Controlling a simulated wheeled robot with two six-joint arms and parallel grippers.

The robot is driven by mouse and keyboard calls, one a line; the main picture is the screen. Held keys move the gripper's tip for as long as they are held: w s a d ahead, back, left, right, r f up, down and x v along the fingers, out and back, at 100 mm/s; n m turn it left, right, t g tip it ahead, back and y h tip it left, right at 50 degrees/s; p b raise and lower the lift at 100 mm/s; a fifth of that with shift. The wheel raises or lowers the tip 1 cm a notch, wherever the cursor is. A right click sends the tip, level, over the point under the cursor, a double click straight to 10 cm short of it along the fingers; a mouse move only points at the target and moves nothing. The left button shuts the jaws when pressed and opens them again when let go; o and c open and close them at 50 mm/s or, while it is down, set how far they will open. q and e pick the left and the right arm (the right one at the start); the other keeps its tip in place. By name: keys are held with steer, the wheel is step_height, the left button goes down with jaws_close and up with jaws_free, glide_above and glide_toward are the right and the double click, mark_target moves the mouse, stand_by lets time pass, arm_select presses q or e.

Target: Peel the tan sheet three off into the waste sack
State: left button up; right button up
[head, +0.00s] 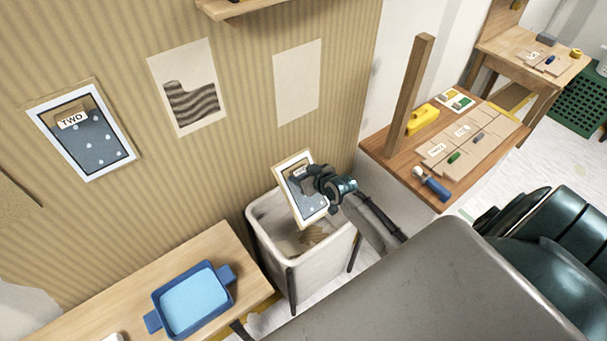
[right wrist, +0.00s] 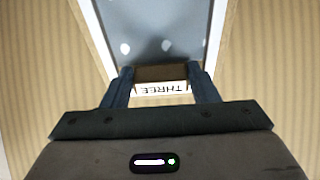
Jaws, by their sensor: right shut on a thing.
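The sheet three (head: 303,192), a blue-grey panel with pale dots, a white border and a tan edge, hangs tilted above the waste sack (head: 262,232). My right gripper (head: 308,174) is shut on its upper part. In the right wrist view, the fingers (right wrist: 161,80) are on the sheet's tan tab, and the label THREE (right wrist: 162,88) shows upside down between them. The sack is an open, pale bin-like bag on dark legs, with some tan scraps (head: 312,236) inside. The sheet's lower end is over the sack's opening. My left gripper is not in view.
Sheet two (head: 84,135) is on the striped wall at left, beside a wavy-patterned patch (head: 190,100) and a blank pale patch (head: 298,80). A bench with a blue tray (head: 226,300) stands lower left. A wooden table (head: 385,150) with an upright post (head: 413,85) stands right of the sack.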

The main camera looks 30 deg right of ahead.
step_height(320, 180, down, 10)
steer(key=b, duration=0.8)
steer(key=o, duration=1.1)
steer(key=shift+c, duration=0.2)
steer(key=shift+s+r, duration=0.1)
steer(key=shift+s, duration=0.05)
steer(key=v, duration=1)
steer(key=shift+s+r, duration=0.15)
steer(key=shift+s, duration=0.1)
